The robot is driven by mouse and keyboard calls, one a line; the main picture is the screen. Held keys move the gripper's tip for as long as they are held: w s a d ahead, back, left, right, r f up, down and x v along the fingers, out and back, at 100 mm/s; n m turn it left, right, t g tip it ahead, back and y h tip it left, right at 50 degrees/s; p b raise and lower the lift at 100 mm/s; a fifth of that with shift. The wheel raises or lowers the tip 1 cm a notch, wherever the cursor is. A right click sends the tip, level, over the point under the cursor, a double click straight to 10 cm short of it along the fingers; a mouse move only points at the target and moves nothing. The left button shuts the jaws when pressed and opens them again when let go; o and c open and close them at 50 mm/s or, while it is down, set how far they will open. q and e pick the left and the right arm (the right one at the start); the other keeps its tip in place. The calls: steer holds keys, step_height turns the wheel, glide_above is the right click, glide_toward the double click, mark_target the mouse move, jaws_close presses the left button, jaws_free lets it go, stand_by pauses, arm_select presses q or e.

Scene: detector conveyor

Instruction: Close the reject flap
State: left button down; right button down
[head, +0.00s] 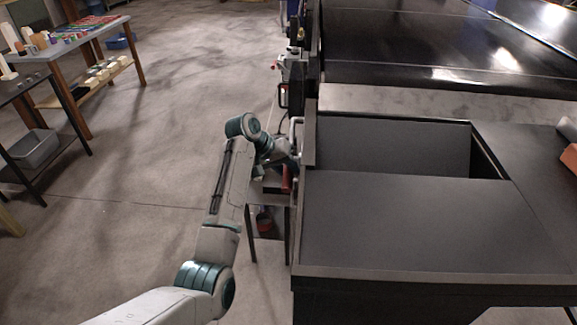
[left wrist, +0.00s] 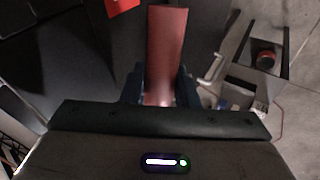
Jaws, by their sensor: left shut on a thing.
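A black bin (head: 303,235) stands at the right in the head view. A flat dark panel (head: 420,225) covers its near part, and its far part (head: 395,148) is open. I cannot tell for sure whether this panel is the reject flap. A red bar (head: 287,179) sticks out at the bin's left side. My left gripper (head: 283,165) is at that side, partly hidden by its own wrist. In the left wrist view the red bar (left wrist: 167,45) lies between the blue fingers of the left gripper (left wrist: 161,88), which is shut on it. The right gripper is out of view.
A black conveyor (head: 430,55) lies beyond the bin. A small dark stand with a red round part (head: 264,219) is below my left arm. Tables (head: 75,38) with small objects and a grey tray (head: 32,148) stand at the left. The floor between is clear.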

arm_select(q)
steer(key=shift+r, duration=0.45)
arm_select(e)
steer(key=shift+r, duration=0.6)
arm_select(q)
steer(key=c, duration=1.2)
jaws_free()
steer(key=shift+f, duration=0.1)
steer(key=shift+o, duration=0.2)
steer(key=b+v, duration=0.3)
steer(key=v, duration=0.7)
steer(key=shift+a+r, duration=0.25)
steer(key=shift+r, duration=0.05)
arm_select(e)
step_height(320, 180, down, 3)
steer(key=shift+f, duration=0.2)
arm_select(q)
steer(key=shift+w, duration=0.15)
